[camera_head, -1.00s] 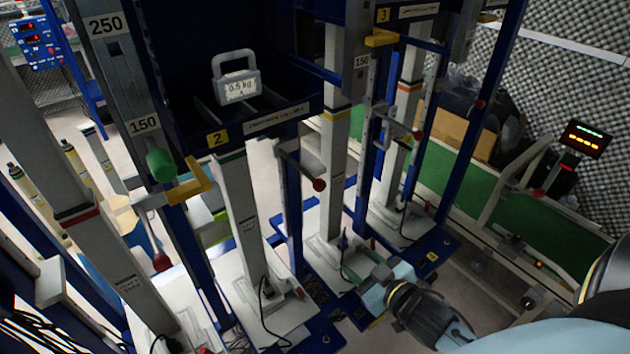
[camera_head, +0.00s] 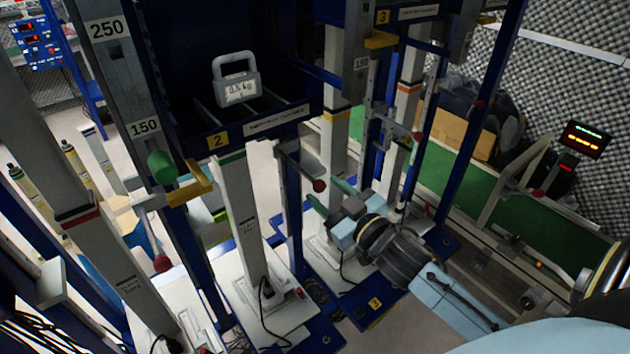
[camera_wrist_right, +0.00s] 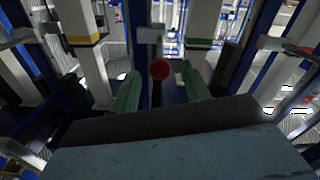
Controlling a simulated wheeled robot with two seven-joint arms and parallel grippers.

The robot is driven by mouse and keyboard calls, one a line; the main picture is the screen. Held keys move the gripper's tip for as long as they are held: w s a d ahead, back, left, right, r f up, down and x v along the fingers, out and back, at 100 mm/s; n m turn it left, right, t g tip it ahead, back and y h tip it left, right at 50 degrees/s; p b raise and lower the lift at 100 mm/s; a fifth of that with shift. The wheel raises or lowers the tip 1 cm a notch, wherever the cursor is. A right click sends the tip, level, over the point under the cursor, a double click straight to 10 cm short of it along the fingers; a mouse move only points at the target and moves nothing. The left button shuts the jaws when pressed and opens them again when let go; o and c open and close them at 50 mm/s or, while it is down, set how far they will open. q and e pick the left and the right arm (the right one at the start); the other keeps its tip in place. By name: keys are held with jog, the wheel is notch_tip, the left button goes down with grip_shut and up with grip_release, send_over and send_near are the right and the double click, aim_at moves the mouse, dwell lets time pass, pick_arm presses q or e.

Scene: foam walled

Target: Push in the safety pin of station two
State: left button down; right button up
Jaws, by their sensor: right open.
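Station two carries a yellow "2" label (camera_head: 218,141) on its blue carriage. A red ball knob (camera_head: 319,186) sits on a rod at the right of station two; I cannot tell for certain that it is the safety pin. My right gripper (camera_head: 329,196), with green fingers, is open and empty close to the knob. In the right wrist view, the red knob (camera_wrist_right: 159,69) appears between and beyond the open fingers (camera_wrist_right: 160,88); contact is not visible. My left gripper is not in view.
A 0.5 kg weight (camera_head: 236,82) rests on the carriage. A green knob (camera_head: 161,166) and a yellow bracket (camera_head: 190,184) are at its left. Station three's column (camera_head: 403,105) stands right of the gripper. Blue posts leave narrow gaps. A green conveyor (camera_head: 560,228) lies at right.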

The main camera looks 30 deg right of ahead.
aim_at(297, 167)
jog(key=shift+w+a, duration=0.2)
jog(key=shift+w, duration=2.1)
grip_shut()
